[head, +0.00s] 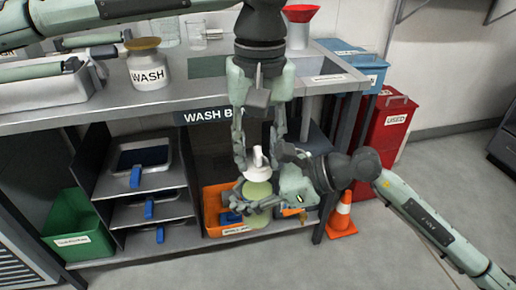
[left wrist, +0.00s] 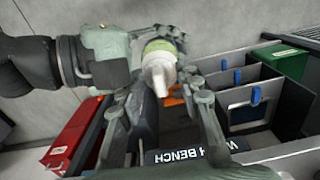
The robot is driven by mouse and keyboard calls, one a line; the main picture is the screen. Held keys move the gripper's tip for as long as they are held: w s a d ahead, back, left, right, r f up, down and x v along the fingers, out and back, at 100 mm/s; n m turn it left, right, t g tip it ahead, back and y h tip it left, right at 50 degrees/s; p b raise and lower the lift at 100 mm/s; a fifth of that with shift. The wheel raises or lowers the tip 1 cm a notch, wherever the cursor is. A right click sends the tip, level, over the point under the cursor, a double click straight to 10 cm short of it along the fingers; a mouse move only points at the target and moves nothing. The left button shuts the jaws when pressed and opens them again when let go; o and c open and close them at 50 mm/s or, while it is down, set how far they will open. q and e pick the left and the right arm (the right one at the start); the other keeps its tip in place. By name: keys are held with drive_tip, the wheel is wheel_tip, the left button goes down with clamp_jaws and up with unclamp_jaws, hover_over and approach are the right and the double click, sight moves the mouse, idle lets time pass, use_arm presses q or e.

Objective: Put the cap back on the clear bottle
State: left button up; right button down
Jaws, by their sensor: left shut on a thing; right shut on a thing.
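The clear bottle (head: 258,189), with pale green contents, is in my right gripper (head: 256,198), in front of the bench. My right gripper is shut around its body from the right. The white cap (head: 258,158), with a pointed spout, is right above the bottle, between the fingers of my left gripper (head: 259,150), which points down. In the left wrist view the cap (left wrist: 158,76) lines up with the greenish bottle (left wrist: 160,47). I cannot tell whether the cap is seated on the neck or just above it.
The wash bench (head: 205,93) stands behind the grippers, with a WASH jar (head: 148,68) on top. Below are shelves with trays (head: 150,207) and an orange bin (head: 214,200). A red bin (head: 385,130) and a traffic cone (head: 342,216) stand to the right. The floor in front is clear.

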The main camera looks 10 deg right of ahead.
use_arm(q)
drive_tip(key=shift+f, duration=0.55)
drive_tip(key=o, duration=0.8)
wheel_tip(320, 180, up, 12)
idle(0.5)
idle(0.5)
